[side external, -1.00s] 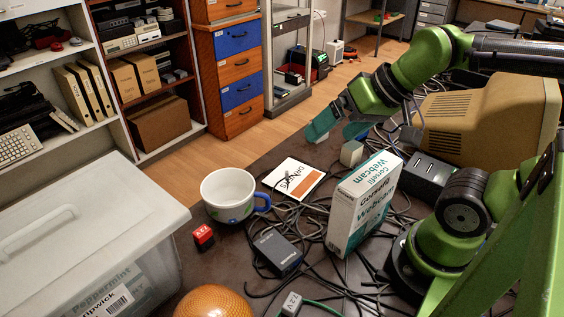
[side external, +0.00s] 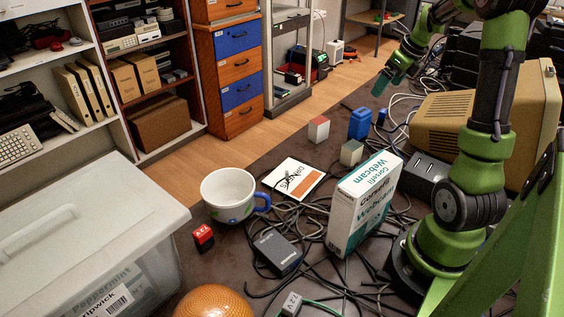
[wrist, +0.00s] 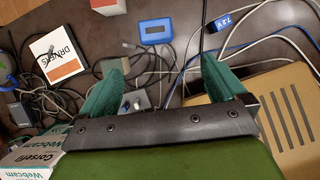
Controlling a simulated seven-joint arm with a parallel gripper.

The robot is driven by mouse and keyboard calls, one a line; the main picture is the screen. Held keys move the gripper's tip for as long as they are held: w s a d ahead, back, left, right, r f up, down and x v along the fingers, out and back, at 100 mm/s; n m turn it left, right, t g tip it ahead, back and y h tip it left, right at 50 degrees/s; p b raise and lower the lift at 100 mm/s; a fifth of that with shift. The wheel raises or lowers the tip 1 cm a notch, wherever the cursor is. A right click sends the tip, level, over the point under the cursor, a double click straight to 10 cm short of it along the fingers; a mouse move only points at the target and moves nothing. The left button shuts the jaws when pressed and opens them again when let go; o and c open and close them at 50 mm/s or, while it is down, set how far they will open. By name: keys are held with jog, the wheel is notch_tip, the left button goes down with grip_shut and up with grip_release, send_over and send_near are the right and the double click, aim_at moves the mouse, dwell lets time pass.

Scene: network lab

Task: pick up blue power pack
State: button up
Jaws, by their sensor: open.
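Two blue things lie at the back of the table. A larger blue block (side external: 359,124) has a small grey display on its top in the wrist view (wrist: 155,31). A smaller blue pack (side external: 381,117) stands to its right; in the wrist view (wrist: 228,28) it bears a "7.2V" label and has a cable beside it. The label suggests it is the power pack. My gripper (side external: 385,85) is open and empty, raised above and apart from both. Its teal fingers in the wrist view (wrist: 165,72) point between and short of the two blue things.
A red-and-white block (side external: 318,129) and a grey-green block (side external: 351,153) stand left of the blue things. Loose cables cover much of the table. A webcam box (side external: 357,208), a black multi-slot unit (side external: 424,178) and a beige case (side external: 455,122) stand nearer my arm.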

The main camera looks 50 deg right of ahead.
aim_at(368, 113)
jog(key=shift+m, duration=0.3)
jog(key=x, duration=1.1)
jog(key=shift+s, duration=0.15)
jog(key=shift+a+x, duration=0.2)
jog(key=shift+x, duration=2.85)
jog(key=shift+c, duration=0.2)
